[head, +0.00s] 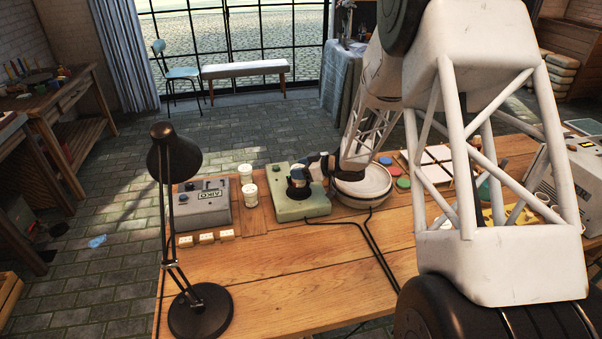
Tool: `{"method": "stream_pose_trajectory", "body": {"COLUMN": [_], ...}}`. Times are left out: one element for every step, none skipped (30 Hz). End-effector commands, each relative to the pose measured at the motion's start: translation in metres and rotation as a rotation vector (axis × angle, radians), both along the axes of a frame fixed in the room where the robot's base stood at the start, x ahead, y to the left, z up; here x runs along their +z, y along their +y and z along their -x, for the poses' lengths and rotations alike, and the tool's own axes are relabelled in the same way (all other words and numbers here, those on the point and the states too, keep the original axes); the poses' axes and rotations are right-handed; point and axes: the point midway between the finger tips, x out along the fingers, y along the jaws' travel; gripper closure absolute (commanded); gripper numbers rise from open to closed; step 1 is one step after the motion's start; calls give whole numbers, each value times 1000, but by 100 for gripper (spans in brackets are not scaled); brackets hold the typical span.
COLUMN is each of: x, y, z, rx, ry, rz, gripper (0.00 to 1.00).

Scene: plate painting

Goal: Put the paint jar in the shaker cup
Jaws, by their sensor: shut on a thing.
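My gripper (309,168) is at the green shaker machine (308,208), reaching in from the right just above its top. It is shut on a small pale thing that looks like the paint jar (297,173); the dark fingers hide part of it. The dark round shaker cup (298,191) is on top of the green machine, directly beneath the held jar. I cannot tell whether the jar is inside the cup's rim or just above it.
Two white jars (250,193) stand left of the shaker. A grey box machine (204,204), small white blocks (206,238) and a black desk lamp (199,310) are further left. Front wood is mostly clear, crossed by black cables.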

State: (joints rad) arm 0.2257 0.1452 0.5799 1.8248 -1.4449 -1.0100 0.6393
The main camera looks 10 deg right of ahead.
Motion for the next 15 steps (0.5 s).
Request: {"method": "stream_pose_trajectory", "body": {"x": [-6, -9, -12, -14, -15, -15, -15, -15, -15, -15, -15, -15, -15, -15, -16], "y": [0, 0, 0, 0, 0, 0, 0, 0, 0, 0, 0, 0, 0, 0, 0], "z": [0, 0, 0, 0, 0, 0, 0, 0, 0, 0, 0, 0, 0, 0, 0], "rx": [0, -1, -1, -1, -1, 0, 0, 0, 0, 0, 0, 0, 0, 0, 0], "ry": [3, 3, 2, 1, 1, 1, 1, 1, 1, 1, 1, 1, 1, 1, 1], "rz": [-1, -1, 0, -1, -1, -1, -1, -1, -1, -1, -1, -1, -1, -1, -1], "gripper": [70, 70, 70, 70, 70, 70, 70, 70, 70, 70, 70, 70, 70, 70, 70]}}
